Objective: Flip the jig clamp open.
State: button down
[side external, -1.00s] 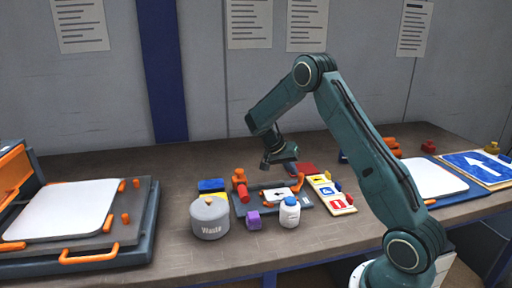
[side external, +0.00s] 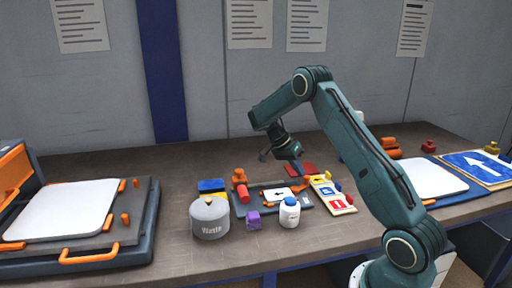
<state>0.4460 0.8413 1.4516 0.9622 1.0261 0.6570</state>
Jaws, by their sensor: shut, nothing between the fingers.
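The jig (side external: 268,208) is a dark plate in the middle of the bench, holding a small white sign blank (side external: 272,196) with a black arrow. A red-orange upright part (side external: 240,178) stands at its left edge and looks like part of the clamp. The clamp's exact position is too small to tell. My gripper (side external: 263,156) is shut and empty. It is above and behind the jig, tilted to the left, apart from everything.
A large orange-handled press (side external: 75,250) is at left.

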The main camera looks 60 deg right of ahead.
jog(key=shift+r, duration=0.1)
dwell(0.3)
jog(key=v, duration=0.7)
dwell(0.5)
jog(key=shift+a, duration=0.1)
jog(key=shift+r, duration=0.2)
